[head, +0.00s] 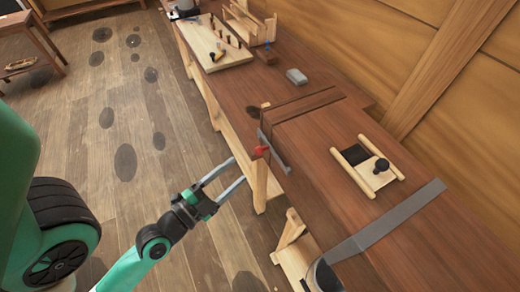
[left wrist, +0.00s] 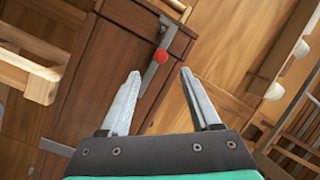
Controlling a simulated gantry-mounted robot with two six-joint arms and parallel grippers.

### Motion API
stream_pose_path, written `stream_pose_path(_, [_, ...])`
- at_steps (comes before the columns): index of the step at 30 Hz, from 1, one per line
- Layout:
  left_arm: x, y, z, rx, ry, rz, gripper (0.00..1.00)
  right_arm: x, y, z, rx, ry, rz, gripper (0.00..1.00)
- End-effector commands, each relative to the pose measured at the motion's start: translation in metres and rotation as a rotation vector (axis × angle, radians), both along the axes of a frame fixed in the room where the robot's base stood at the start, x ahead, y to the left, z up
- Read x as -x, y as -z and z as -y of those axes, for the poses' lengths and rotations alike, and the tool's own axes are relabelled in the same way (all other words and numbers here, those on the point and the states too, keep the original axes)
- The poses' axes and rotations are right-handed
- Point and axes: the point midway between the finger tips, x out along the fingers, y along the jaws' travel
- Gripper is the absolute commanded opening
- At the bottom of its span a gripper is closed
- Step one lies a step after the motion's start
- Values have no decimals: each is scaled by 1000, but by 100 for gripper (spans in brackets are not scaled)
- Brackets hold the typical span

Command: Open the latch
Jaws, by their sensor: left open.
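The latch is a grey metal bar (head: 274,153) with a red knob (head: 262,150), set at the front edge of the brown bench. In the left wrist view the bar (left wrist: 150,76) runs slantwise over dark brown wood, and the red knob (left wrist: 161,56) sits on it near a bracket (left wrist: 167,36). My left gripper (head: 238,170) is open and empty, its fingers pointing at the knob from the aisle side. In the left wrist view the knob shows just beyond the gap between the fingertips (left wrist: 160,73). Contact is not visible. My right gripper is not in view.
Wooden supports (head: 290,235) stand along the bench front. The floor (head: 80,120) at left is open.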

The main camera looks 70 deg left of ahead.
Motion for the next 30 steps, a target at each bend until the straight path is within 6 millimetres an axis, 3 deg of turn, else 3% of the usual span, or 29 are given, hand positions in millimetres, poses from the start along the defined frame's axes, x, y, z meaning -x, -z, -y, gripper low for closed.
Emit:
stream_pose_path(8, [-45,-8,-23,-4,-2,5,64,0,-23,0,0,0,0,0])
stream_pose_path(15, [-83,-1,-43,-2,-3,4,64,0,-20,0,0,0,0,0])
stream_pose_path(26, [-92,0,-48,1,-3,1,64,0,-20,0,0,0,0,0])
stream_pose_path(27, [-92,0,-48,1,-3,1,62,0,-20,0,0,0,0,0])
stream_pose_path(30, [-92,-1,-48,0,-2,1,44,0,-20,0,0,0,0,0])
